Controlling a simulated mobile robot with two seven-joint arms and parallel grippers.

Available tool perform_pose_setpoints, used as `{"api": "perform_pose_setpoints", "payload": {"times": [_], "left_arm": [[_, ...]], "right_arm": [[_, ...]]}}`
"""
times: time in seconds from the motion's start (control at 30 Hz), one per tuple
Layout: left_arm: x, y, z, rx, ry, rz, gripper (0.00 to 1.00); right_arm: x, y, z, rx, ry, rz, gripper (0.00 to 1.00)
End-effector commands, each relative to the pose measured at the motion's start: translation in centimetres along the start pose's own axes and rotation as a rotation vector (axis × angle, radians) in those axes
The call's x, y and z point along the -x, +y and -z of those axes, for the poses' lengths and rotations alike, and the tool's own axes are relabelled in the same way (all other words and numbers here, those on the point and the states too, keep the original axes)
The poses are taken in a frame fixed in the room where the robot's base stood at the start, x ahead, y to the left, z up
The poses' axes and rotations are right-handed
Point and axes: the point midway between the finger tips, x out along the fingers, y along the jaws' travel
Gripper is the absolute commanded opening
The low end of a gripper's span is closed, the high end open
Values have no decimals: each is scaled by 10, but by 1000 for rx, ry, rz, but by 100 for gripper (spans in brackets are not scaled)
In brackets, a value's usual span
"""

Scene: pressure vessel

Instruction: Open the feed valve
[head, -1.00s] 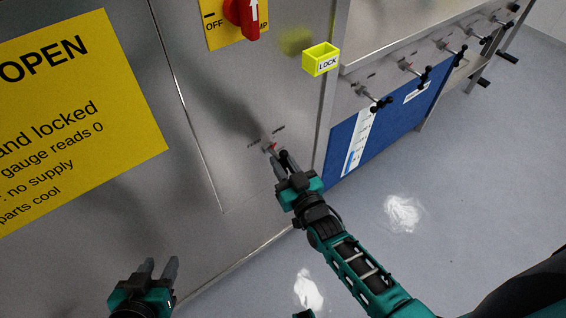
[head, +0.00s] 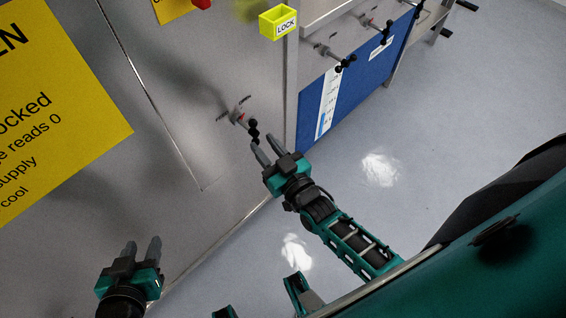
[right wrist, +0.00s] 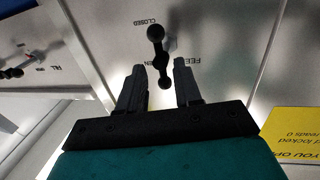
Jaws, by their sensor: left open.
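The feed valve is on the steel panel in the head view, a grey stem with a red mark and a black knobbed handle (head: 253,131). In the right wrist view its black handle (right wrist: 157,45) shows near the printed words FEED, OPEN and CLOSED. My right gripper (head: 263,142) is just below the handle in the head view. In the right wrist view its fingers (right wrist: 160,68) are spread, with the handle's lower knob appearing between them and gaps on both sides. My left gripper (head: 142,246) is open and empty at the lower left, before the panel.
A yellow LOCK box (head: 278,22) is on the panel above. More black-handled valves (head: 340,58) stick out to the right above a blue panel (head: 365,85). A yellow sign (head: 60,120) covers the left. Grey floor (head: 440,130) is clear at right.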

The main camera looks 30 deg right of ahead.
Motion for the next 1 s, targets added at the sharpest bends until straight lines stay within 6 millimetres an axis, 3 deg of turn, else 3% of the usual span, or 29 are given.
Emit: {"api": "perform_pose_setpoints", "payload": {"times": [0.2,0.4,1.0], "left_arm": [[2,-3,-4,-3,-15,6,43],[3,-4,-4,-3,-12,9,43],[4,-4,-5,-3,-14,10,43]], "right_arm": [[49,1,0,1,-4,0,34],[73,1,0,1,-1,-1,34],[79,1,0,1,-1,-1,34]]}}
